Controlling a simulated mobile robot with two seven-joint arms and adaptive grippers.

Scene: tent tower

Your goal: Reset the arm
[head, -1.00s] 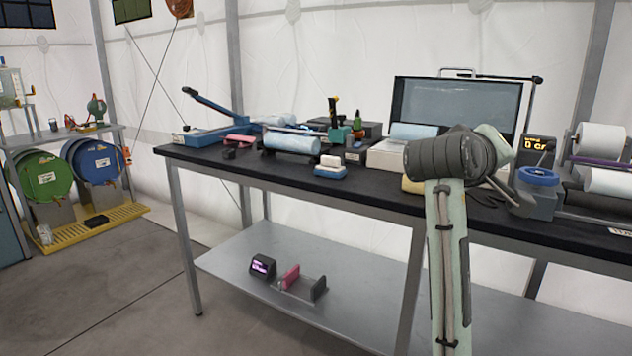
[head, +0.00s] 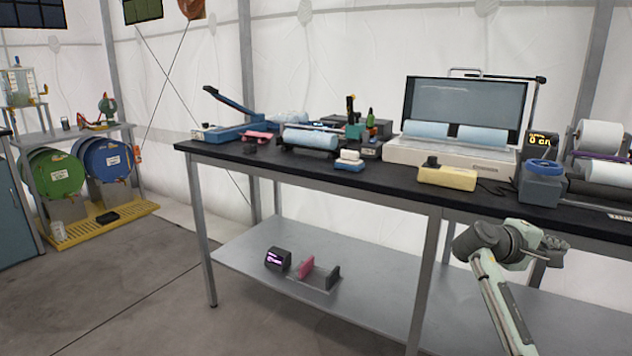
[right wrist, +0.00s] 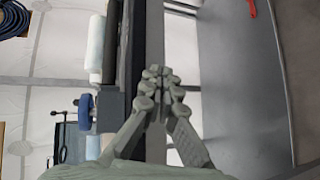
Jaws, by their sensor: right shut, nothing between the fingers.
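My right arm comes up from the bottom right of the head view, with its right gripper (head: 558,244) below the black worktop's front edge, in front of the table's lower shelf. In the right wrist view the two grey fingers of this gripper (right wrist: 158,72) meet at the tips, shut and empty. The worktop's edge runs beside the fingers there. My left gripper shows in neither view.
The black-topped table (head: 330,176) carries a screen device (head: 468,100), a yellow block (head: 447,178), a blue-ringed device (head: 540,180) and several rolls. Its lower shelf (head: 380,275) holds a small dark display (head: 278,259). The floor at front left is clear.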

